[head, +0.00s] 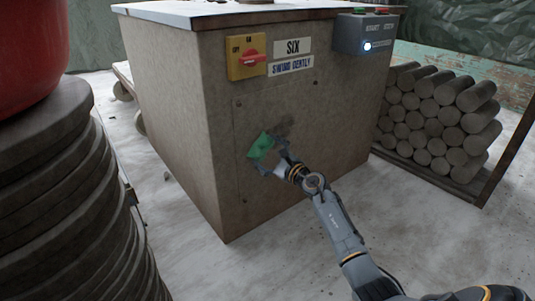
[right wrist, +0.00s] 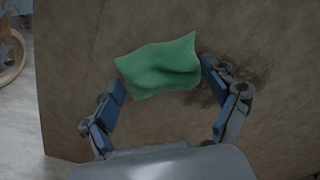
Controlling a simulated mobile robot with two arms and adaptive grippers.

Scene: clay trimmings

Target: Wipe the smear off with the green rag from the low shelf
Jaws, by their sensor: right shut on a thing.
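The green rag (head: 261,146) is held in my right gripper (head: 270,157) against or just in front of the brown side panel of the cabinet (head: 185,110). In the right wrist view the rag (right wrist: 160,66) spans the space between the fingertips, bunched and slightly folded. The dark smear (head: 286,126) is on the same panel, just up and to the right of the rag. In the right wrist view the smear (right wrist: 243,76) shows partly behind the right finger. I cannot tell whether the rag touches the panel. My left gripper is out of view.
Stacked grey clay cylinders (head: 436,118) fill a rack at right. Stacked grey discs (head: 55,190) and a red vessel (head: 30,50) stand at left.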

